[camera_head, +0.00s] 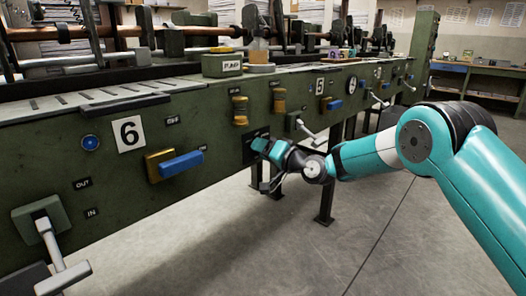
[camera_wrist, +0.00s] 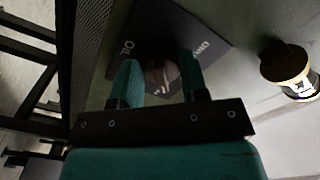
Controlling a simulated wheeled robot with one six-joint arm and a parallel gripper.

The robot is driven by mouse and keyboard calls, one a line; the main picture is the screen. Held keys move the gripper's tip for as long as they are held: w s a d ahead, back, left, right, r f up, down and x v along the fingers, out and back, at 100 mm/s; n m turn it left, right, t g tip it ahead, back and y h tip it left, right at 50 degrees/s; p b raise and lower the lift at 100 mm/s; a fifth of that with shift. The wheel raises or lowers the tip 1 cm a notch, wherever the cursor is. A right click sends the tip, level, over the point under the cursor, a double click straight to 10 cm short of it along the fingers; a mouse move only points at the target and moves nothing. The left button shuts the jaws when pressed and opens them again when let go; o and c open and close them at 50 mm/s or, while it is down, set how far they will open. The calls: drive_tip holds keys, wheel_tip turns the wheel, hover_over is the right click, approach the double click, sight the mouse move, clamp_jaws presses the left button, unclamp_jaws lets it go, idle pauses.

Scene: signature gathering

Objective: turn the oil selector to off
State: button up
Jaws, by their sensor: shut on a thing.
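The oil selector plate (camera_head: 249,153) is dark and sits low on the front of the green machine, largely hidden by my gripper in the head view. In the wrist view the plate (camera_wrist: 150,22) carries the word OIL at left and another short label, hard to read, at right. A brownish rounded selector knob (camera_wrist: 161,76) stands in the middle of the plate, in shadow. My gripper (camera_head: 261,147) is up against the plate, its two teal fingers (camera_wrist: 159,66) on either side of the knob and shut on it. The knob's pointing direction cannot be told.
A yellow-brown knob (camera_wrist: 288,68) is beside the plate in the wrist view. On the same panel are a blue handle (camera_head: 182,164), a white lever (camera_head: 60,262) and a second white lever (camera_head: 308,131). The floor (camera_head: 300,235) in front is clear.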

drive_tip(key=shift+w+d+f+n+b, duration=0.1)
drive_tip(key=shift+n+b, duration=2.05)
drive_tip(key=shift+n, duration=0.2)
drive_tip(key=shift+w+d+n+b, duration=0.1)
drive_tip(key=shift+n+b, duration=2.05)
drive_tip(key=shift+n, duration=0.2)
drive_tip(key=o, duration=0.9)
drive_tip(key=p+v, duration=0.1)
drive_tip(key=v, duration=1.6)
drive_tip(key=shift+s+d, duration=0.1)
drive_tip(key=shift+s, duration=0.1)
